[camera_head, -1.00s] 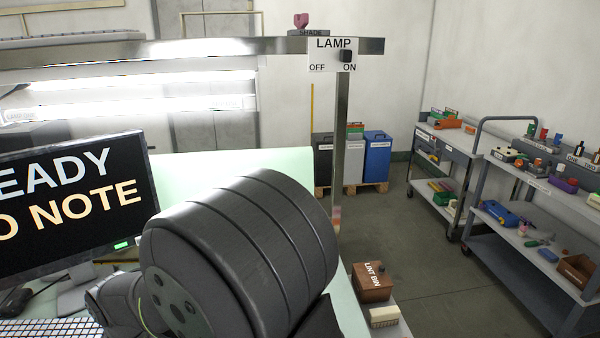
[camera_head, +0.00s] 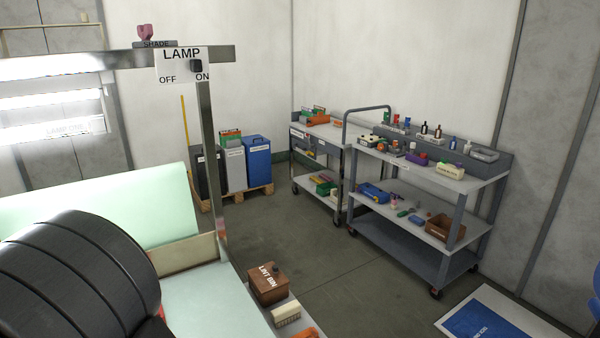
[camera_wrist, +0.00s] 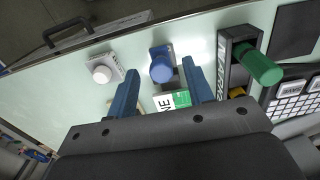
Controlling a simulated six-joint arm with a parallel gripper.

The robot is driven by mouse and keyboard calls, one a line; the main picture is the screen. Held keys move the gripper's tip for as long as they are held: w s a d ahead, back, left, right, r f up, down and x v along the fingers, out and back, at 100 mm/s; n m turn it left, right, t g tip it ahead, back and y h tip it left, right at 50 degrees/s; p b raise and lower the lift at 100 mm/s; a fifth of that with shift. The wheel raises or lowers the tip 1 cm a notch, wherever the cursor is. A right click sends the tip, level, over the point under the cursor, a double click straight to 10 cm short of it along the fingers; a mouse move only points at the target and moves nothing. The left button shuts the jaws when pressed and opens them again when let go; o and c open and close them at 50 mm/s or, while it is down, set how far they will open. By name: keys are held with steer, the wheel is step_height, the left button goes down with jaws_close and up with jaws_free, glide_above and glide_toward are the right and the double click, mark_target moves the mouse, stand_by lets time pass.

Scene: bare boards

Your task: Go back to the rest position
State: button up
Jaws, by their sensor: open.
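My gripper (camera_wrist: 160,92) shows in the wrist view with its two blue fingers apart and nothing between them that I can see held. It is over a pale green bench top (camera_wrist: 50,92). A blue knob (camera_wrist: 161,66) and a white and green labelled item (camera_wrist: 172,100) show beyond and between the fingers. In the head view a dark rounded link of my arm fills the lower left, and the gripper itself is out of that view.
A white knob (camera_wrist: 103,74) and a green cylinder (camera_wrist: 260,64) flank the fingers, near a keyboard (camera_wrist: 292,100). The head view shows a lamp post (camera_head: 208,150), a lint bin (camera_head: 268,284), coloured bins (camera_head: 257,160) and carts (camera_head: 430,225). The floor (camera_head: 290,235) between them is clear.

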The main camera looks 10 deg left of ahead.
step_height(320, 180, up, 17)
step_height(320, 180, down, 17)
steer(key=shift+f, duration=0.2)
steer(key=shift+w+a+f, duration=0.25)
steer(key=shift+w+a, duration=0.85)
steer(key=shift+w, duration=0.05)
step_height(320, 180, up, 23)
steer(key=w+a, duration=0.1)
step_height(320, 180, down, 10)
steer(key=shift+a, duration=0.1)
